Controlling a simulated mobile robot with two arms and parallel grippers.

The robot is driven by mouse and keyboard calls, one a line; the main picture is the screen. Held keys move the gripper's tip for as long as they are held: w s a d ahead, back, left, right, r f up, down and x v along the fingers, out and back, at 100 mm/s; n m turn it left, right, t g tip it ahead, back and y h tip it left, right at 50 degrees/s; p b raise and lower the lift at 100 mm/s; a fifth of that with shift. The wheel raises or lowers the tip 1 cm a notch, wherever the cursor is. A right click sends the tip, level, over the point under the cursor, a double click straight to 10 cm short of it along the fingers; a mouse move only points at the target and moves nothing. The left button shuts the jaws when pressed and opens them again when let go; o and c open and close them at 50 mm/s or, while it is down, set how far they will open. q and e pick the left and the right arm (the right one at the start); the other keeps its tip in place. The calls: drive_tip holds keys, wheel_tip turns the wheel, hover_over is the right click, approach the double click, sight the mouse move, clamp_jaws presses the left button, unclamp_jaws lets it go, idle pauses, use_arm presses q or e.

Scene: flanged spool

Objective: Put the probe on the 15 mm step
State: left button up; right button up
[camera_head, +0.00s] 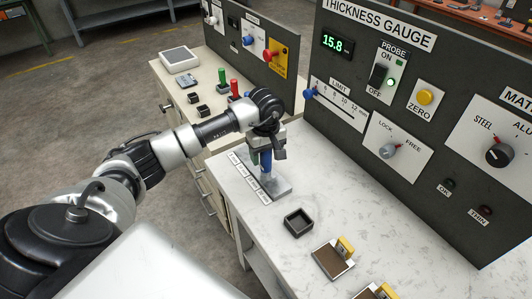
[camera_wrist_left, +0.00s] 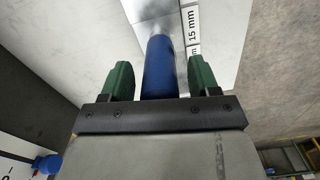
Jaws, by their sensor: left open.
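The blue cylindrical probe (camera_head: 266,169) stands about upright at the grey metal step block (camera_head: 282,187). In the left wrist view the probe (camera_wrist_left: 160,68) is near the "15 mm" label (camera_wrist_left: 193,24) of the white label strip; its exact contact is hidden. My left gripper (camera_head: 264,155) is above the block, around the probe's upper part. In the left wrist view its green fingers (camera_wrist_left: 160,80) are open, one on each side of the probe, with a visible gap to it. My right gripper is not in view.
The gauge panel (camera_head: 345,150) stands behind the bench; its green display (camera_head: 337,44) reads 15.8. A black open box (camera_head: 298,222) and brown plates with yellow blocks (camera_head: 333,259) lie at the front right. White bench top is clear between them and the panel.

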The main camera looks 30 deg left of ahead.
use_arm(q)
drive_tip(key=shift+r, duration=0.25)
wheel_tip(320, 180, up, 10)
drive_tip(key=shift+r+b, duration=0.25)
drive_tip(key=shift+b, duration=1)
drive_tip(key=shift+r, duration=0.65)
